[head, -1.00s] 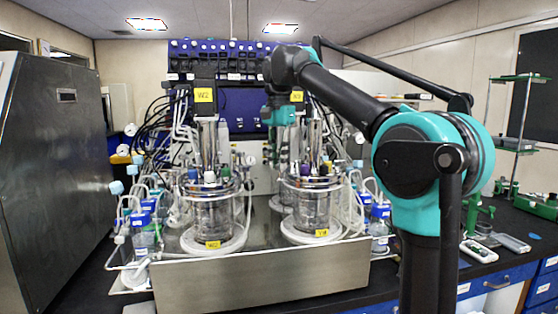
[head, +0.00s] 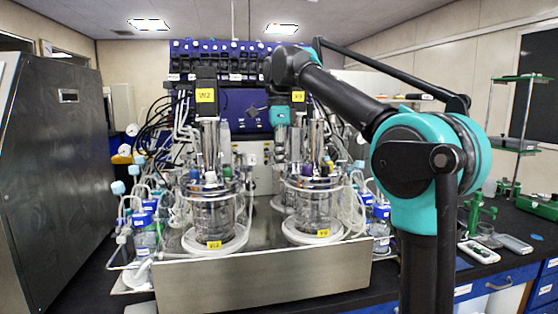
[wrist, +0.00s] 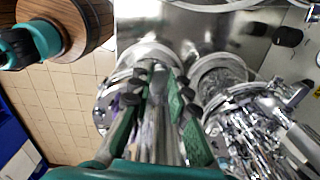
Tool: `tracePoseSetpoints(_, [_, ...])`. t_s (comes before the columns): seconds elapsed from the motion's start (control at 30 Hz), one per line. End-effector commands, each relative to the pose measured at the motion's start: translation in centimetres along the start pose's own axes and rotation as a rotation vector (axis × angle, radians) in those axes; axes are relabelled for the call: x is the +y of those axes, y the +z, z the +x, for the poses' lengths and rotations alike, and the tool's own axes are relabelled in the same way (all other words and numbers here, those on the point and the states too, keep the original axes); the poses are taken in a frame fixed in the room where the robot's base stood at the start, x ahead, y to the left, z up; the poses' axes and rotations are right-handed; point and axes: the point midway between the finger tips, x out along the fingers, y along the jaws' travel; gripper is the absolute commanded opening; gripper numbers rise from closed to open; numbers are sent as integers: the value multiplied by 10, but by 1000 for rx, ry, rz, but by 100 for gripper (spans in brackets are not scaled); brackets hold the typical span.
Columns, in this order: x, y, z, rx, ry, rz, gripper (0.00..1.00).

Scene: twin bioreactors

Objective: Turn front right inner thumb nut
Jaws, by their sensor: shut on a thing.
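The front right vessel (head: 312,208) stands upright on a white round base, with a crowded metal head plate (head: 312,183) and a tall steel column. My gripper (wrist: 163,88) points down over this head plate. In the wrist view its green fingers with dark pads stand either side of shiny metal parts. It is shut on a small part that I take for the inner thumb nut, which is mostly hidden between the pads. In the head view the fingers are lost among the steel columns below my teal wrist.
The front left vessel (head: 213,212) stands close by. Tubes and several blue-capped bottles (head: 143,235) crowd both sides. A steel tray wall (head: 262,281) runs along the front. A wooden-topped stool (wrist: 72,25) shows in the wrist view.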

Motion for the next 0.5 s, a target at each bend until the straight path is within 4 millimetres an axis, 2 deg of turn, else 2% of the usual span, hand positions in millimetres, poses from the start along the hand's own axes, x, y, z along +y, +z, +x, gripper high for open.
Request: tracePoseSetpoints(0.5, [-1,0,0,0,-2,92,0])
